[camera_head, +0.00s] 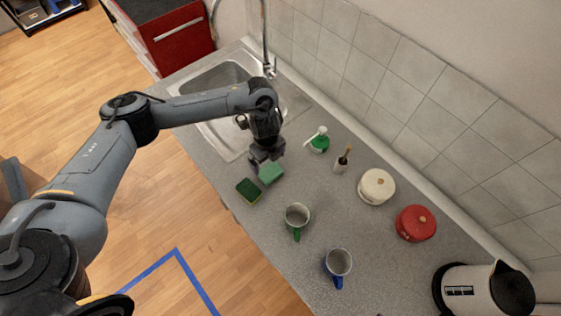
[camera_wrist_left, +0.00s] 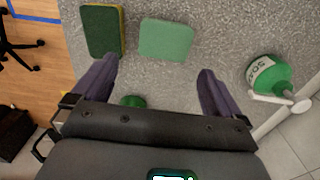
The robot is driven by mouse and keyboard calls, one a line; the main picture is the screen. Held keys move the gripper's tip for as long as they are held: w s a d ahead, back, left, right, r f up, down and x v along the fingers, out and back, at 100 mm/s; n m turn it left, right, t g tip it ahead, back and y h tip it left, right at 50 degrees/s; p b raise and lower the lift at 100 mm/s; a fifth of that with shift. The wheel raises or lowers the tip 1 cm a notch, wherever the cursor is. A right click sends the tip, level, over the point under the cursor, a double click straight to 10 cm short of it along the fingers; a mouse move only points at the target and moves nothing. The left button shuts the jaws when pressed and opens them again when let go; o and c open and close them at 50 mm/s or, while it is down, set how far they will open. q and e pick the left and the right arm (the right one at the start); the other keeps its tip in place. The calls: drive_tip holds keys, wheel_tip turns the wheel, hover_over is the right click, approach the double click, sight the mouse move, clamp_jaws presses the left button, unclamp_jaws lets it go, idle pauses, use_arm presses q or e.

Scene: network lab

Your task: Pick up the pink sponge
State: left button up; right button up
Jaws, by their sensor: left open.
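No pink sponge shows in either view; the two sponges in sight are green. A light green sponge (camera_head: 271,173) lies flat on the grey counter, and it also shows in the left wrist view (camera_wrist_left: 166,40). A dark green sponge with a yellow side (camera_head: 248,191) lies beside it, also in the left wrist view (camera_wrist_left: 102,31). My left gripper (camera_head: 264,163) is open, pointing down close to the light green sponge. In the left wrist view its fingers (camera_wrist_left: 152,78) are apart and empty, with the light green sponge beyond the tips. My right gripper is not in view.
A green soap bottle with a white pump (camera_head: 319,141) stands near the wall. Beyond it are a brush in a holder (camera_head: 342,161), a cream pot (camera_head: 377,187) and a red pot (camera_head: 415,223). Two mugs (camera_head: 297,217) (camera_head: 338,264) and a kettle (camera_head: 485,290) stand nearer. The sink (camera_head: 215,76) is behind.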

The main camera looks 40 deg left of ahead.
use_arm(q)
drive_tip(key=b, duration=0.2)
hover_over(270, 171)
drive_tip(key=f, duration=0.5)
drive_tip(key=shift+s+d, duration=0.1)
drive_tip(key=shift+s, duration=0.15)
drive_tip(key=shift+w+f+b, duration=0.1)
drive_tip(key=shift+f+b, duration=0.3)
drive_tip(key=shift+f, duration=0.2)
drive_tip(key=shift+w+f, duration=0.15)
drive_tip(key=shift+f, duration=2.05)
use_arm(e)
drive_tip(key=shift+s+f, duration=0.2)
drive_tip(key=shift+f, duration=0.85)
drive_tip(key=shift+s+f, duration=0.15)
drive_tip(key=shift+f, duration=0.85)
use_arm(q)
drive_tip(key=c, duration=0.7)
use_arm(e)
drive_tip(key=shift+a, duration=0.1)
use_arm(q)
drive_tip(key=shift+c, duration=0.2)
wheel_tip(270, 171, up, 10)
drive_tip(key=p, duration=0.2)
drive_tip(key=shift+p, duration=0.4)
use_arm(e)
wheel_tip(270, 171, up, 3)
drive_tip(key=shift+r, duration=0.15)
